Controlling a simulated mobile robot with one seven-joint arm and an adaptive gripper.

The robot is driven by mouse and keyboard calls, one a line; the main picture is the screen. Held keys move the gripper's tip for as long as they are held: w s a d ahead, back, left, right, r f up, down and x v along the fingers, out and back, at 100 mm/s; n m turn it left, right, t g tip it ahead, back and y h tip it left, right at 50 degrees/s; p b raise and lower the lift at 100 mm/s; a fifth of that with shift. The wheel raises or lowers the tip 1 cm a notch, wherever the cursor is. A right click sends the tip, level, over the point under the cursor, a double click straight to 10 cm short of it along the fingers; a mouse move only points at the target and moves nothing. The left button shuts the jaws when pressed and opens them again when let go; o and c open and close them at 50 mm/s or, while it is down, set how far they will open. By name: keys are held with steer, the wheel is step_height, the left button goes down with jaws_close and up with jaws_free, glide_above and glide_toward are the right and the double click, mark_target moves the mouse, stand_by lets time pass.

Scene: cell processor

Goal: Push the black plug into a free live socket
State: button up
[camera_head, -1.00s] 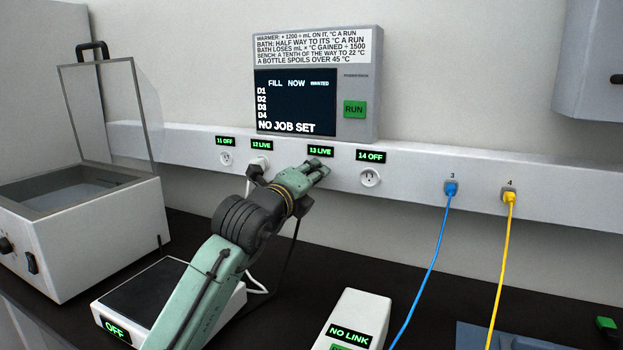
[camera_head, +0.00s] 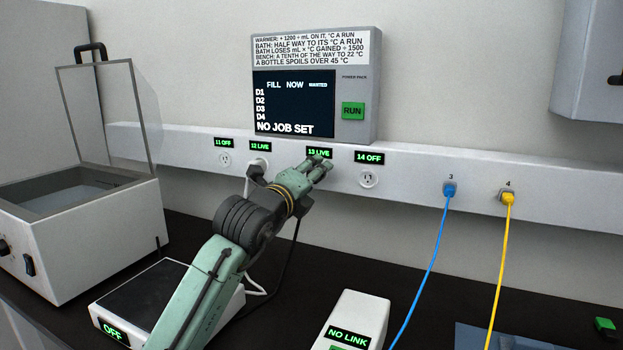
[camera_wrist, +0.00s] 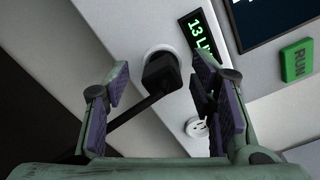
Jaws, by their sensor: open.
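The black plug (camera_wrist: 160,72) is at the round white socket under the "13 LIVE" label (camera_wrist: 197,36) in the wrist view, its front against or in the socket face. I cannot tell how deep it sits. Its black cord (camera_wrist: 130,114) runs down to the left. My gripper (camera_wrist: 163,85) is open, with one finger on each side of the plug and gaps showing between. In the head view my gripper (camera_head: 321,165) is at the wall rail below the "13 LIVE" label (camera_head: 319,153), hiding the plug and socket.
Sockets 11 (camera_head: 225,159) and 14 (camera_head: 369,179) read OFF and look empty. Blue (camera_head: 432,245) and yellow (camera_head: 502,255) cables hang right.

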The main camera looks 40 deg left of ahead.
steer(key=shift+s, duration=0.1)
steer(key=v, duration=1.2)
